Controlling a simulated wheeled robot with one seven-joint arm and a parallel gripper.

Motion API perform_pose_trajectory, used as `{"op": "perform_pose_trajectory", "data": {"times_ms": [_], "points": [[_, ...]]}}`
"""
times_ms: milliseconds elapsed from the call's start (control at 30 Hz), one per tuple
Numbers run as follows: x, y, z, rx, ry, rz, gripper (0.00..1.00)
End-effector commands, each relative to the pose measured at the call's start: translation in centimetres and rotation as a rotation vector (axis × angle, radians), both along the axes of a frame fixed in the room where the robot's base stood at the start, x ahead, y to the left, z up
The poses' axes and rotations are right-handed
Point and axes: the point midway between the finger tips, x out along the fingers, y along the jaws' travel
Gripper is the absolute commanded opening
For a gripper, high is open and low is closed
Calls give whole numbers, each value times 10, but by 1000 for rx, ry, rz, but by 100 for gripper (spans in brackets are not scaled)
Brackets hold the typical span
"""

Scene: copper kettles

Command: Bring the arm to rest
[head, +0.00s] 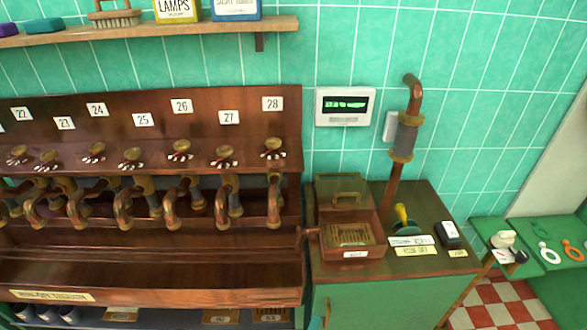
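My arm and my gripper are not in view in the head view, so I cannot see what the gripper holds or how it stands. In front of me is a dark wooden rack (150,115) with a row of copper taps (172,205) under numbered white labels. To its right, a green cabinet (365,300) carries a wooden box (348,228) with a slatted inside and a raised lid.
A copper pipe with a grey sleeve (405,137) rises at the cabinet's back. A white display (343,107) hangs on the tiled wall. A yellow-handled tool (402,216) lies by labels. A shelf (140,32) runs above; a green bench (545,245) stands right.

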Motion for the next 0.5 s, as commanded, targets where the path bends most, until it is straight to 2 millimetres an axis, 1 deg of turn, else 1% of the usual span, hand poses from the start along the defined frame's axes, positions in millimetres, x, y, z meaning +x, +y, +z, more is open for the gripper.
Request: {"op": "perform_pose_trajectory", "data": {"times_ms": [33, 200, 367, 500], "points": [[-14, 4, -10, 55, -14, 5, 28], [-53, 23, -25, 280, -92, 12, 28], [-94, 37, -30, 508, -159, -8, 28], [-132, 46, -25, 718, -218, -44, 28]]}}
